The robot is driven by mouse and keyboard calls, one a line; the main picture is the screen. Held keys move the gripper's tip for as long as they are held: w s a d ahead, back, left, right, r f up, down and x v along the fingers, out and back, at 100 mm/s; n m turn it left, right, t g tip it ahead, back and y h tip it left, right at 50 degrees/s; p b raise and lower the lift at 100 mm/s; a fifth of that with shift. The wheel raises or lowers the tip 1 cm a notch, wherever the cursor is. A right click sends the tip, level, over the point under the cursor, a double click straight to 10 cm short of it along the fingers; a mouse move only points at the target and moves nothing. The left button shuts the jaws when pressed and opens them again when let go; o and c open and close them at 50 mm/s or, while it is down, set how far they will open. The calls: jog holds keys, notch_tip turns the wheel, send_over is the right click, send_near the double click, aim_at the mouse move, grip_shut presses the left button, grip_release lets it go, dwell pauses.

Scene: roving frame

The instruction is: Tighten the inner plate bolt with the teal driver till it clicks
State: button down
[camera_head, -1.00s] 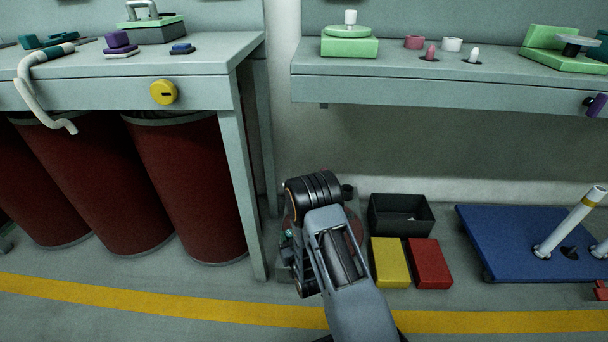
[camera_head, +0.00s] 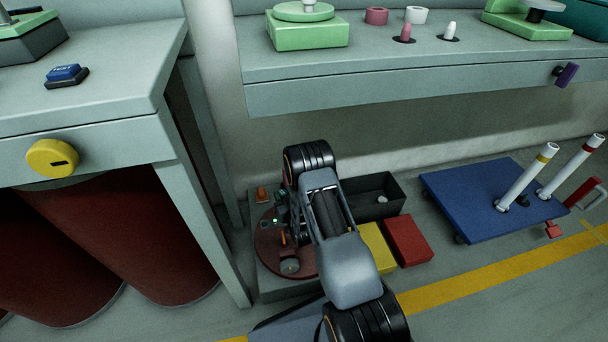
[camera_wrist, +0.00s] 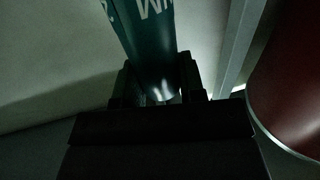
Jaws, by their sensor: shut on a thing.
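The teal driver (camera_wrist: 148,35) with pale lettering fills the top of the wrist view. My gripper (camera_wrist: 160,88) is shut on it, with a dark finger at each side of it. In the head view my own arm hides most of the gripper. A small teal patch shows beside the wrist there, but I cannot tell whether it is the driver. The driver's tip is out of sight. I cannot make out the inner plate bolt. A reddish round plate (camera_head: 268,262) with small parts on it lies on a low grey base, left of my arm and partly behind it.
A grey table (camera_head: 100,100) with a yellow knob (camera_head: 50,159) is close at left, above dark red drums (camera_head: 150,250). A grey shelf (camera_head: 380,95) spans the back. A black box (camera_head: 385,205), a red block (camera_head: 408,240) and a blue dolly (camera_head: 460,195) are at right.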

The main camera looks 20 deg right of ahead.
jog(key=w+d+p, duration=0.2)
jog(key=w+d, duration=0.1)
jog(key=d, duration=0.5)
jog(key=shift+w+f, duration=0.25)
jog(key=shift+f, duration=0.15)
jog(key=shift+a, duration=0.1)
